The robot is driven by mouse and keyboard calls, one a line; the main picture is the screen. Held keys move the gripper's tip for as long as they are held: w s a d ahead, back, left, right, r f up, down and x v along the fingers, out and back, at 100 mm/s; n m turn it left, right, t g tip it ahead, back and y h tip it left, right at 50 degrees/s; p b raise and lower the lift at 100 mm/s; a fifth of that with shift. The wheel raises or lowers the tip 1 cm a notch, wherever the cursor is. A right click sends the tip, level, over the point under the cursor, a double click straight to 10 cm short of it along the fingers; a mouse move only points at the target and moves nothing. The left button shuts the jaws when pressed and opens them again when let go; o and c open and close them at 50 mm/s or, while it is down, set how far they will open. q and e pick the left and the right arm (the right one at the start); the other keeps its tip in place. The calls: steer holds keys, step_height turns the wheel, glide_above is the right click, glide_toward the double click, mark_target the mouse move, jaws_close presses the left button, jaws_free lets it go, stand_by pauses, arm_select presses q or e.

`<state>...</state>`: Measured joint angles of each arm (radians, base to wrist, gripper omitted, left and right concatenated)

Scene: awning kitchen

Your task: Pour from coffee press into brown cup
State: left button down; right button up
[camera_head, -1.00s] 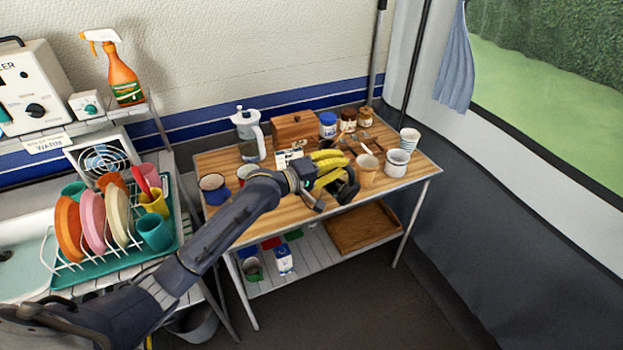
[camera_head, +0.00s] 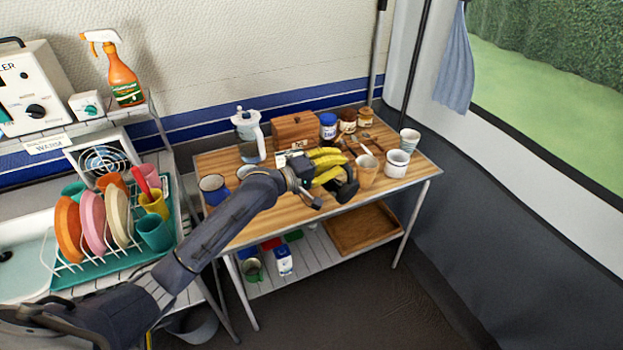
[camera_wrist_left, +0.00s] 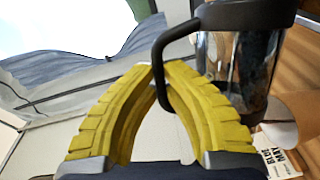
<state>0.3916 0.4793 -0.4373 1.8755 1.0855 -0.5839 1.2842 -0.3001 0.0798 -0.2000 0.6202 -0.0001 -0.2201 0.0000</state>
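My left gripper (camera_head: 338,166) has yellow ribbed fingers and reaches over the wooden table from the left. In the left wrist view its fingertips (camera_wrist_left: 155,75) are closed together on the black handle of the coffee press (camera_wrist_left: 240,60). The press has a black lid and a dark glass body. In the head view the dark press (camera_head: 347,190) shows at the fingertips, just left of and in front of the brown cup (camera_head: 367,172). It looks tilted; how far I cannot tell. The cup stands on the table. Whether liquid flows is not visible. My right gripper is out of view.
A white cup (camera_head: 397,163) and a patterned cup (camera_head: 410,139) stand to the right. A white-lidded pitcher (camera_head: 248,137), a wooden box (camera_head: 295,130) and several jars line the back. A blue mug (camera_head: 213,189) stands at the left. A dish rack (camera_head: 85,262) is further left.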

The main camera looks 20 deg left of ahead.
mark_target(350, 183)
arm_select(q)
steer(key=shift+w+a+r+n, duration=0.1)
steer(key=shift+a+r+n, duration=0.05)
steer(key=shift+r+n, duration=0.15)
stand_by(0.9)
steer(key=d+f+m, duration=0.1)
steer(key=s+d+f+m, duration=0.1)
steer(key=d, duration=0.1)
steer(key=s+d+f+m, duration=0.1)
steer(key=shift+s+d+f, duration=0.1)
steer(key=shift+s+d, duration=0.1)
steer(key=shift+s, duration=0.05)
steer(key=shift+f+m+y, duration=0.15)
steer(key=shift+m+y, duration=0.15)
steer(key=shift+y, duration=0.1)
steer(key=shift+s+d+f, duration=0.15)
steer(key=shift+d+f, duration=0.1)
steer(key=shift+f, duration=0.1)
steer(key=shift+s+d+f+m, duration=0.1)
steer(key=shift+d+f+m, duration=0.1)
steer(key=shift+f+m, duration=0.4)
stand_by(0.7)
